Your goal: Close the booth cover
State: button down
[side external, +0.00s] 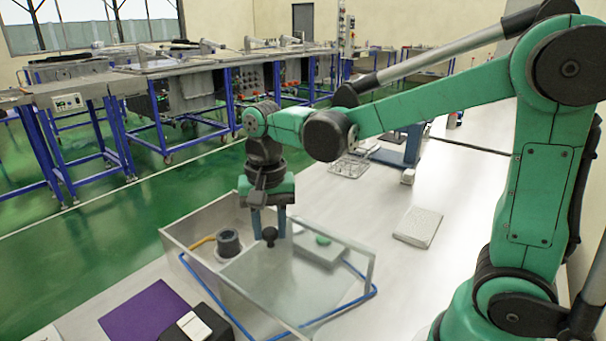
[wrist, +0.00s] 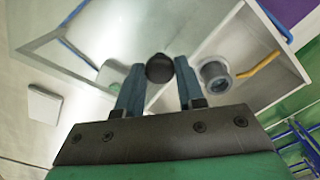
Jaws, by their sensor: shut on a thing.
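The panel lies over the right and near part of the box, and the far left part looks uncovered. My gripper (side external: 268,229) points down from above with its two blue fingers around the knob. The lower part of the knob is partly hidden in the wrist view.
A dark cylinder (side external: 229,242) and an orange curved piece (side external: 202,241) are in the booth's left part. A green-topped block (side external: 322,240) is in or behind it. A blue tube (side external: 352,297) runs along the right. A purple mat (side external: 145,312) and a grey flat box (side external: 418,227) lie nearby.

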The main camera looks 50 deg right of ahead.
dwell(0.4)
jog(key=w, duration=1.7)
jog(key=shift+w, duration=0.15)
jog(key=c, duration=0.5)
grip_release()
jog(key=shift+c, duration=0.2)
jog(key=shift+s, duration=0.2)
